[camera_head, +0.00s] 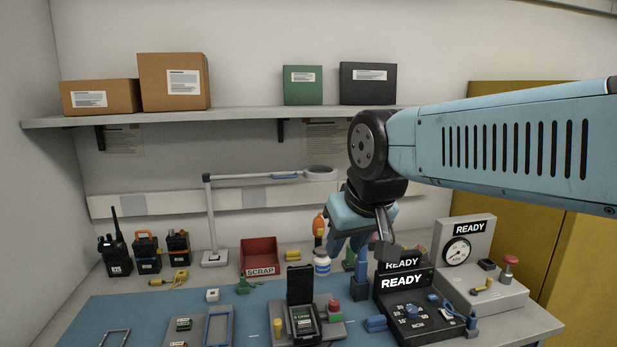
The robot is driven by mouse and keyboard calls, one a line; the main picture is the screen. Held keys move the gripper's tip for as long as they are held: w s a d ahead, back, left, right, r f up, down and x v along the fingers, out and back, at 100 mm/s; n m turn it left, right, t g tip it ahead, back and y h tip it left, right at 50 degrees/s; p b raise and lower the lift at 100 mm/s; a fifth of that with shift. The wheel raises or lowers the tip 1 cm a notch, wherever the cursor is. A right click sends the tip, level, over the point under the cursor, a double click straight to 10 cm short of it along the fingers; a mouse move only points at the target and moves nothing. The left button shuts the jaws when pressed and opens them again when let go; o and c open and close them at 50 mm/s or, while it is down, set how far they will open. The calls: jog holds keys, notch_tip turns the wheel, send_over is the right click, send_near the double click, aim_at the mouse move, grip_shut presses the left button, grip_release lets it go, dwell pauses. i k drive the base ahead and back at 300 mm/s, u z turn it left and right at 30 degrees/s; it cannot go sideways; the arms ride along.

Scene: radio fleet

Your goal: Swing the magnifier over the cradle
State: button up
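The magnifier has a round grey-white head (320,173) on a long pale arm (240,177) with a blue grip (285,176). Its upright post (210,220) stands on a base at the back left of the bench. The head hangs over the back of the bench, behind the work mat. What looks like the cradle (330,328) is a grey fixture at the front middle, bearing an open black case with a small screen. My gripper (363,245) is pointed down, right of the magnifier head and apart from it. Its fingertips are partly hidden, so their opening is unclear.
A red scrap bin (259,256), a white bottle (321,263) and radios (146,253) stand along the back. A black READY unit (405,300) and a grey gauge station (480,265) stand at the right. A shelf (230,116) with boxes is above. Bare blue mat (260,300) shows left of the case.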

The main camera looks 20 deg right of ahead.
aim_at(314, 172)
jog(key=z, duration=0.85)
jog(key=k, duration=0.7)
jog(key=u, duration=0.85)
jog(key=i, duration=1)
jog(key=u, duration=0.1)
